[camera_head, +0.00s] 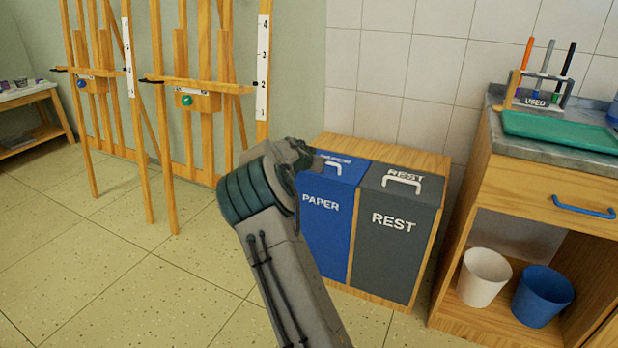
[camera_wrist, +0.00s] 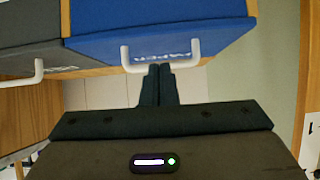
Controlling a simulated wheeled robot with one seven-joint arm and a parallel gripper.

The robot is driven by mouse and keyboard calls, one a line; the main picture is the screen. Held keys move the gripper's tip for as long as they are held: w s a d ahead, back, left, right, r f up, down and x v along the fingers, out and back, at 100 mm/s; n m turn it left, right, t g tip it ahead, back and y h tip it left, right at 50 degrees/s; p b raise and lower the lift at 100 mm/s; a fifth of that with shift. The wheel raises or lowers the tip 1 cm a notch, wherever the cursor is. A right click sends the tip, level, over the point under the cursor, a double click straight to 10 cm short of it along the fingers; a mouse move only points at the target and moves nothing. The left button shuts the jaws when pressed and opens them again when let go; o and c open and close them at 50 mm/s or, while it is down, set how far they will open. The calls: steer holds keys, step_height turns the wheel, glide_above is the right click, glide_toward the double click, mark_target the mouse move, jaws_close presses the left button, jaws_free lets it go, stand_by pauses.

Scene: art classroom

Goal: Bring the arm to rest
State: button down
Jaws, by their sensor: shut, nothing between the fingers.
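My arm (camera_head: 285,255) reaches up from the bottom of the head view, bent at a dark teal joint. My gripper (camera_wrist: 158,70) shows in the wrist view with its two dark fingers together and nothing between them. In the head view it is mostly hidden behind my arm. The fingertips appear close to the white handle of the blue PAPER bin (camera_wrist: 225,25); I cannot tell whether they touch.
The blue PAPER bin (camera_head: 322,235) and grey REST bin (camera_head: 398,235) stand in a wooden case. Easels (camera_head: 190,90) stand left. A counter (camera_head: 545,180) with a green tray (camera_head: 560,131) stands right, white and blue buckets below.

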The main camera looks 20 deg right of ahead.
steer(key=shift+s+a+f, duration=0.65)
steer(key=shift+s+a, duration=0.05)
steer(key=shift+a, duration=0.15)
steer(key=shift+s+a+f, duration=0.6)
steer(key=shift+s+a, duration=0.05)
steer(key=shift+a, duration=0.15)
steer(key=s+a+r+n+g+y+p, duration=0.15)
steer(key=s+a+r+p, duration=0.25)
steer(key=s+r+p, duration=0.4)
steer(key=s+a+r+n+y+p, duration=0.1)
steer(key=s+a+r+y+p, duration=0.25)
steer(key=s+r+p, duration=0.4)
steer(key=s+a+r+n+g+y+p, duration=0.1)
steer(key=s+a+r+p, duration=0.3)
steer(key=s+r+p, duration=0.55)
steer(key=s+a+r+n+g+y+p, duration=0.1)
steer(key=s+a+r+n+p, duration=0.2)
steer(key=s+r, duration=0.5)
steer(key=s+a+r+n+y+p, duration=0.1)
steer(key=s+a+r+n+p, duration=0.2)
steer(key=s+a+r+p, duration=0.3)
steer(key=s+a+r, duration=0.1)
steer(key=s+r, duration=0.1)
steer(key=s, duration=0.3)
steer(key=shift+s+a+r+g+p, duration=0.15)
steer(key=shift+s+a+g+p, duration=0.15)
steer(key=shift+s+a+g, duration=0.1)
steer(key=shift+n, duration=0.25)
